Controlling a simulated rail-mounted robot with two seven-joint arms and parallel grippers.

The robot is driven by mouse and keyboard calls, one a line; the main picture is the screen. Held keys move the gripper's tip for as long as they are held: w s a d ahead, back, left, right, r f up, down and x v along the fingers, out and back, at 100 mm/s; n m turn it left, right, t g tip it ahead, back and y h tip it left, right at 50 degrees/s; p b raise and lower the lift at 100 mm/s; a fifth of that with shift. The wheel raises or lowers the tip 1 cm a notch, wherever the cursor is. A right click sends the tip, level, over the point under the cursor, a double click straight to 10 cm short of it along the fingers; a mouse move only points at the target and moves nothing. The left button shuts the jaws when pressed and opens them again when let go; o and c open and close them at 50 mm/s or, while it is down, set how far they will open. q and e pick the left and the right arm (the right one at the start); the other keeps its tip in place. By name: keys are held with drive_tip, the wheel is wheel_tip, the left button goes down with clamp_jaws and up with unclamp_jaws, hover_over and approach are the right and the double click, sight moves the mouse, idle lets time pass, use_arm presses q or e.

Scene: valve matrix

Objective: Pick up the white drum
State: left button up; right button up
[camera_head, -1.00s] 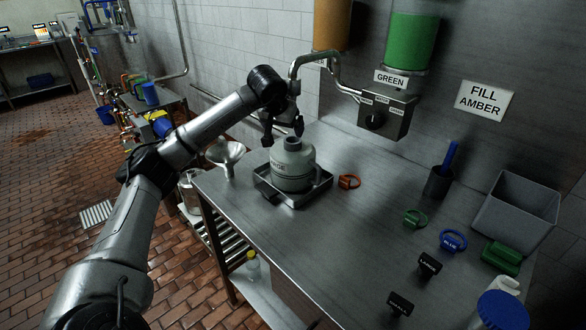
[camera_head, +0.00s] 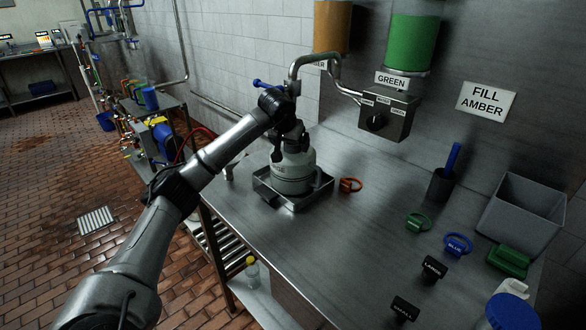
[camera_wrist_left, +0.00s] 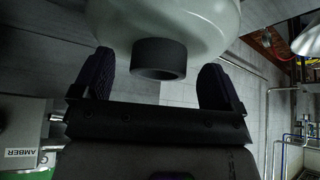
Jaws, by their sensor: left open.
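The white drum (camera_head: 293,173), greyish-white with a label on its side, stands upright in a shallow metal tray (camera_head: 297,206) on the steel counter. My left gripper (camera_head: 290,146) is open at the top of the drum and hides its neck in the head view. In the left wrist view, the drum's pale body (camera_wrist_left: 165,22) fills the top. Its dark round neck (camera_wrist_left: 160,59) lies between the two open fingers of the left gripper (camera_wrist_left: 158,70), with gaps on both sides. My right gripper is not in view.
A pipe spout and selector box (camera_head: 388,112) hang above and behind the drum. An orange ring (camera_head: 350,185) lies just right of the tray. Green (camera_head: 417,222) and blue rings (camera_head: 457,244), black tags and a grey bin (camera_head: 520,215) are farther right. The middle counter is clear.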

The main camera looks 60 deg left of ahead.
use_arm(q)
clamp_jaws()
drive_tip(key=shift+s+r, duration=0.1)
drive_tip(key=shift+r, duration=0.1)
idle(0.8)
